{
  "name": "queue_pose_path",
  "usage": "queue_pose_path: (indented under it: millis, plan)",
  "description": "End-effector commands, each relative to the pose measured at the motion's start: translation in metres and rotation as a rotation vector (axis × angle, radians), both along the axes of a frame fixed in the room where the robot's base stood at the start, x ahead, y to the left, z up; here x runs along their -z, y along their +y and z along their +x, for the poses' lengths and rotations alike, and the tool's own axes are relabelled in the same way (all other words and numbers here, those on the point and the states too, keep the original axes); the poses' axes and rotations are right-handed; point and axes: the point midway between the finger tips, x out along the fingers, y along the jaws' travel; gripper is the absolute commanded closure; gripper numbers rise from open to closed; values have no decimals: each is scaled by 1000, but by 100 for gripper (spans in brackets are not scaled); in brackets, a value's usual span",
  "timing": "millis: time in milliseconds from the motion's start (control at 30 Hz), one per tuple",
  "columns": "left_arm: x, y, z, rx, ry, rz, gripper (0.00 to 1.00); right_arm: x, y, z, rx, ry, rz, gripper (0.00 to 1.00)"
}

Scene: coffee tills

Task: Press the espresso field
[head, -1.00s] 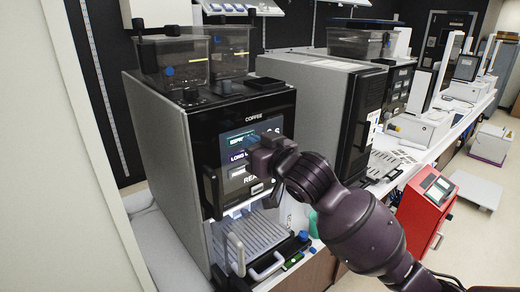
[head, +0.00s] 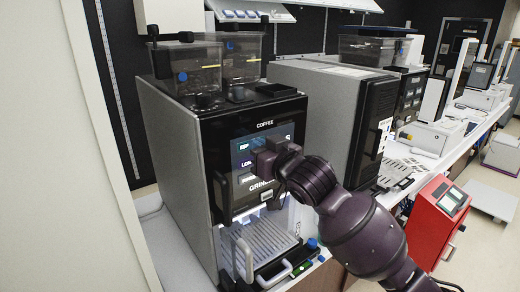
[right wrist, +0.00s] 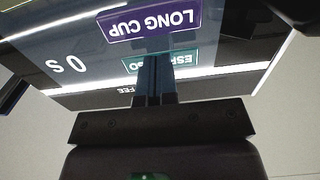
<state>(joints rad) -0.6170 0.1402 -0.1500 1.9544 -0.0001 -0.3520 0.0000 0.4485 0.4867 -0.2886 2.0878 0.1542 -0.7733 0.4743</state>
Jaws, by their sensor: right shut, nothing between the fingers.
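The coffee machine (head: 165,130) stands at the left with a dark touch screen (head: 284,134) on its black front. The teal espresso field (head: 243,147) is at the upper left of the screen, partly covered by my right gripper. In the right wrist view the espresso field (right wrist: 133,66) appears upside down, with the purple long cup field (right wrist: 178,22) beside it. My right gripper (head: 262,160) is shut and empty, its fingertips over the espresso field. I cannot tell whether they touch the glass. The status line starts with "GRIND". My left gripper is out of view.
A drip grate (head: 268,240) and a handle (head: 243,262) sit below the screen. A second grey machine (head: 325,110) stands close on the right.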

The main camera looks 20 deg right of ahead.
Motion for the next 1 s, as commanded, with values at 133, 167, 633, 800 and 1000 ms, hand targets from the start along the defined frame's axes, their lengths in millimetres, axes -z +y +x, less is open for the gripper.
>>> queue_pose_path:
  millis: [133,167,633,800,1000]
  plan:
    - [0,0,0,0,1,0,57,0,0,0,0,0,0,100]
    - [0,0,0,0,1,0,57,0,0,0,0,0,0,100]
    - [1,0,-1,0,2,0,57,1,-3,-6,1,1,0,100]
    - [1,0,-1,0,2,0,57,1,-8,-19,1,2,-2,100]
    - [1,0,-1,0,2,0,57,1,-13,-35,0,1,0,100]
